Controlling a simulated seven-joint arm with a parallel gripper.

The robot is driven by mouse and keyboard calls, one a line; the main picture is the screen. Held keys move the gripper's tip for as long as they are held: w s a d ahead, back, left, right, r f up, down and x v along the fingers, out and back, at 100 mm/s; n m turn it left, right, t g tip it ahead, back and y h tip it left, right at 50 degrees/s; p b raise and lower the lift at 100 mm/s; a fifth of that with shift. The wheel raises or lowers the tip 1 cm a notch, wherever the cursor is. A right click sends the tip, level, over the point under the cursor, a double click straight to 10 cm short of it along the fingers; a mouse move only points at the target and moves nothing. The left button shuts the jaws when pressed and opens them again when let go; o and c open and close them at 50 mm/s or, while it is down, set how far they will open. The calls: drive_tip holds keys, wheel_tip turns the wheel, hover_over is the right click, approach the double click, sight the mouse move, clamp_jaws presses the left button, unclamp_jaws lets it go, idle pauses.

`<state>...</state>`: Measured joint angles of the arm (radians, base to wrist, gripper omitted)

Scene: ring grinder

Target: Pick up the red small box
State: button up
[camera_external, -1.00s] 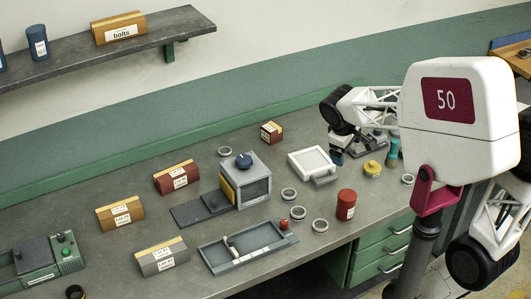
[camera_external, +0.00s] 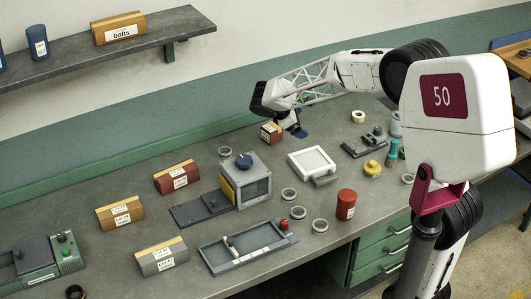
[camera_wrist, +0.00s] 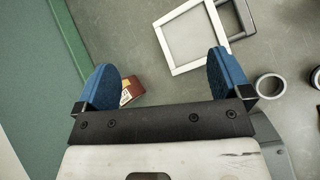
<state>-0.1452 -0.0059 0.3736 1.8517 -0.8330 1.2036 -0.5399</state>
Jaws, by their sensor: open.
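The red small box (camera_external: 270,134) stands on the bench near the back, with a tan top strip and a white label. In the wrist view the red small box (camera_wrist: 132,90) lies just right of the left finger, which hides part of it. My gripper (camera_external: 287,127) is above the bench beside the box. In the wrist view my gripper (camera_wrist: 165,82) is open, its two blue fingers wide apart with nothing held. I cannot tell how high the fingertips are above the box.
A white square frame (camera_external: 295,154) lies to the box's right; it also shows in the wrist view (camera_wrist: 161,31). A grey machine with a blue knob (camera_external: 263,186) stands in front of the box. A larger red box (camera_external: 175,184) stands to the left. The bench around the small box is mostly clear.

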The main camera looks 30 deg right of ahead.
drive_tip(key=w+a+f+n+h, duration=0.2)
drive_tip(key=w+f+n+h, duration=0.3)
drive_tip(key=w, duration=0.6)
drive_tip(key=n+t, duration=0.2)
approach(268, 128)
drive_tip(key=x, duration=0.4)
drive_tip(key=shift+s+d+r, duration=0.1)
drive_tip(key=shift+s, duration=0.2)
drive_tip(key=shift+w+d+f+y, duration=0.15)
drive_tip(key=shift+d+f, duration=0.1)
drive_tip(key=shift+d, duration=0.35)
drive_tip(key=shift+w+d+f+y, duration=0.15)
drive_tip(key=shift+d+f, duration=0.1)
drive_tip(key=shift+d, duration=0.35)
drive_tip(key=shift+s, duration=0.1)
drive_tip(key=shift+w+x, duration=0.2)
drive_tip(key=shift+x, duration=2.4)
drive_tip(key=c, duration=1.2)
